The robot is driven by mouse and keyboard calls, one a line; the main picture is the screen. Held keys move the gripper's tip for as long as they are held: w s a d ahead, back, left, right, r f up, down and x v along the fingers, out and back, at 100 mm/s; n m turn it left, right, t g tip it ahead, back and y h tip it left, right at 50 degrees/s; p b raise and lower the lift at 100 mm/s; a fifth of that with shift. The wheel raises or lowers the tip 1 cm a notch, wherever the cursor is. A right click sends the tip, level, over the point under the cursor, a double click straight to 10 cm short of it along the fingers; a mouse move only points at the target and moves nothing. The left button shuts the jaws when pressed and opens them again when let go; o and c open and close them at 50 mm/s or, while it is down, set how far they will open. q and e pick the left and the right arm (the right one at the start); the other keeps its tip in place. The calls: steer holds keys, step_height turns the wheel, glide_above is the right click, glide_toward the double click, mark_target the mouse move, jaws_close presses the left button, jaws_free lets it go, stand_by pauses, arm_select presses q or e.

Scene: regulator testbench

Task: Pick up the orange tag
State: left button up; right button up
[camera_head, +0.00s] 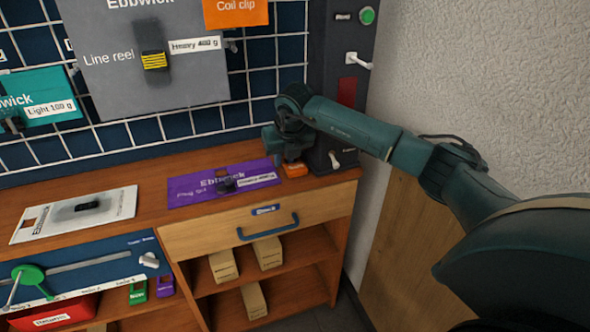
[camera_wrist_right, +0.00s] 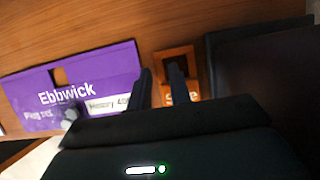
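The small orange tag (camera_head: 294,170) lies on the wooden counter beside the dark box at the right end. In the right wrist view the tag (camera_wrist_right: 178,57) shows a dark hole and part of a printed word. My right gripper (camera_head: 291,158) points down just above the tag in the head view. The tag's lower part is partly hidden by the gripper. My left gripper is not in view.
A purple Ebbwick card (camera_head: 222,184) lies just left of the tag. A dark upright box (camera_head: 334,140) with switches stands close at the right. A white card (camera_head: 75,213) lies farther left. A drawer (camera_head: 262,217) is below the counter, and a wire grid wall is behind.

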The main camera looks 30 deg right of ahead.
mark_target(284, 165)
steer(key=shift+f, duration=0.1)
jaws_close()
stand_by(0.3)
steer(key=shift+a+r, duration=0.15)
steer(key=shift+r, duration=0.35)
step_height(284, 165, up, 7)
steer(key=shift+f+p, duration=0.2)
steer(key=shift+p, duration=0.35)
steer(key=s+a, duration=0.5)
steer(key=a, duration=0.3)
steer(key=s+a, duration=0.5)
steer(key=a, duration=0.3)
steer(key=shift+s+a+f, duration=0.2)
steer(key=shift+a+f, duration=0.1)
steer(key=shift+a, duration=0.05)
